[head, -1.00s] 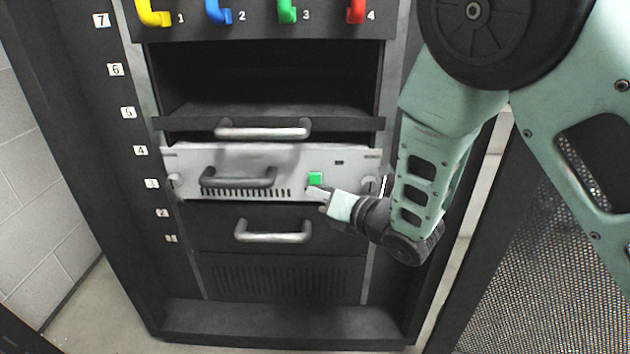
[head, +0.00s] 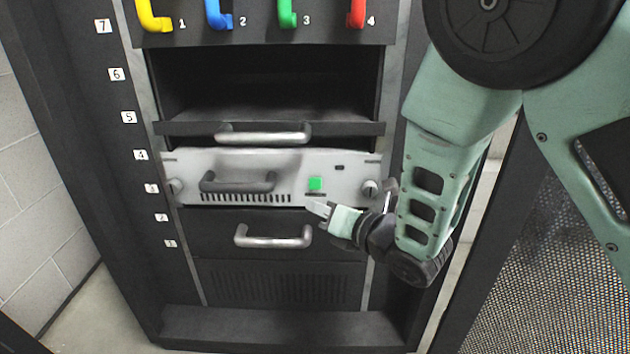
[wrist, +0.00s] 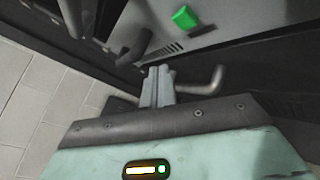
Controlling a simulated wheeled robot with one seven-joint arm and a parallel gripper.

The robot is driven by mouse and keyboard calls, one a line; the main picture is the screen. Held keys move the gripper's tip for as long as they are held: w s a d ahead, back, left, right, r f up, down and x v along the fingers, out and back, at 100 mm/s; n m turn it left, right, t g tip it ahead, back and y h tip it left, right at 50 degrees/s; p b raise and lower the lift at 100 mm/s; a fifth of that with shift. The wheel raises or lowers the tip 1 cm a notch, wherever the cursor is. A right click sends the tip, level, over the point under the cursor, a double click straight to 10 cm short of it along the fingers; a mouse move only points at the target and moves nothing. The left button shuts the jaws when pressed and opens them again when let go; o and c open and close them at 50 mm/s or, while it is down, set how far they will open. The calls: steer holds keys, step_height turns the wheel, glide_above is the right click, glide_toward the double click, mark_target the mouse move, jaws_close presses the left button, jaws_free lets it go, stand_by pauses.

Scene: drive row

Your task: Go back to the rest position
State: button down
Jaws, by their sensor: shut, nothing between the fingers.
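My gripper (head: 321,210) is shut and empty in front of the rack, just below the right part of the light grey unit (head: 225,161). It is apart from the green square button (head: 316,184) on that unit. In the wrist view my gripper's fingers (wrist: 158,72) are together, with the green button (wrist: 185,17) beyond them at the top. My arm comes down from the upper right of the head view.
The rack has a dark drawer with a silver handle (head: 272,236) close to my gripper and a shelf with a handle (head: 263,134) above. Coloured hooks, including a green one (head: 287,14), line the top. A mesh panel (head: 525,270) stands at right.

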steer(key=s+d+r+m+g+h+p, duration=0.2)
steer(key=s+d+m+g+h, duration=0.2)
steer(key=s+m, duration=0.6)
steer(key=s+d+r+m+g+h+p, duration=0.1)
steer(key=s+d+r+m+g+h, duration=0.3)
steer(key=s+m, duration=0.55)
steer(key=s+d+r+m+g+h+p, duration=0.1)
steer(key=s+d+m+g+h+p, duration=0.25)
steer(key=s+m, duration=0.6)
step_height(320, 180, up, 37)
steer(key=d+p, duration=0.1)
steer(key=p, duration=3.3)
steer(key=shift+w+m+y+p, duration=0.25)
steer(key=shift+m+y+p, duration=0.05)
steer(key=shift+y+p, duration=0.15)
steer(key=shift+d+f+g, duration=0.1)
steer(key=shift+g, duration=0.15)
